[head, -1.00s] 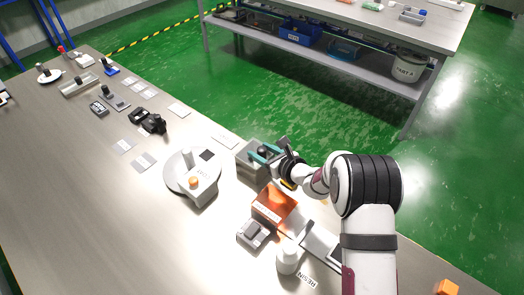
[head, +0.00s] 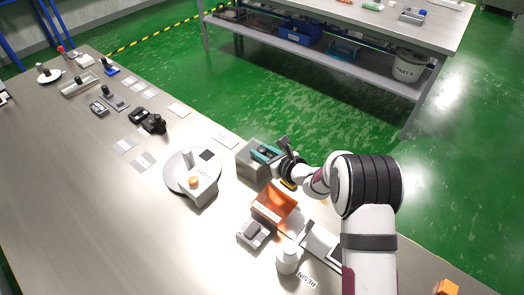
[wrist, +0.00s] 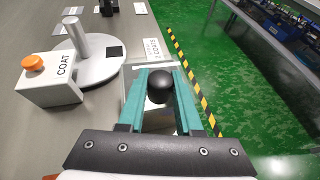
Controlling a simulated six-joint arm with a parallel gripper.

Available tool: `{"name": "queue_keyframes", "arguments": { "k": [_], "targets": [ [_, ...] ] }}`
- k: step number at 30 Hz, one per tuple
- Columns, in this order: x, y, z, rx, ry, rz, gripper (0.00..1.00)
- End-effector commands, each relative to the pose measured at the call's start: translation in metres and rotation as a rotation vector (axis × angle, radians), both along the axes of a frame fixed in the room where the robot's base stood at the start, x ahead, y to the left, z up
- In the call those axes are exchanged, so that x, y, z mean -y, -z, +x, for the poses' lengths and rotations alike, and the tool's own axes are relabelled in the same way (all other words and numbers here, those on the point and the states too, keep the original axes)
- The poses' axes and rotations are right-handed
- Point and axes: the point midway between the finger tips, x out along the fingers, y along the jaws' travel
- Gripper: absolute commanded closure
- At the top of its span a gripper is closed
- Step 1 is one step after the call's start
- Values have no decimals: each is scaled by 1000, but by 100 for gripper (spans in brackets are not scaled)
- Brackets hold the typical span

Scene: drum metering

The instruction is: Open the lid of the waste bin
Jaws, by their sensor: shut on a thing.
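The waste bin appears to be the grey box (head: 248,172) at the table's far edge; its pale wall also shows in the wrist view (wrist: 135,72). A round black knob (wrist: 160,84) sits between the two teal fingers of my gripper (wrist: 160,78), which is shut on it. In the head view my gripper (head: 266,153) is over the top of the box. The fingers and palm hide much of the box top, and I cannot tell whether the lid is raised.
A round white plate with a post and COAT button box (head: 201,191) stands to the left. An orange box (head: 273,203), a small grey device (head: 253,233) and a white RESIN container (head: 289,258) are nearer.

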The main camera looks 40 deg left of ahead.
Motion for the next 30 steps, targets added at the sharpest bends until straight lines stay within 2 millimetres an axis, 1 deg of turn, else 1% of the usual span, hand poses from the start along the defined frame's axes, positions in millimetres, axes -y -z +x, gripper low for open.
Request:
{"name": "queue_keyframes", "arguments": {
  "k": [16,18,20,27,30],
  "targets": [
    [0,0,-1,-1,-2,0,100],
    [-3,0,-1,1,-4,1,100],
    [-11,0,-1,2,-5,-1,100],
    [-66,0,0,4,-5,0,100],
    [-80,0,0,2,-3,0,100]
  ]
}}
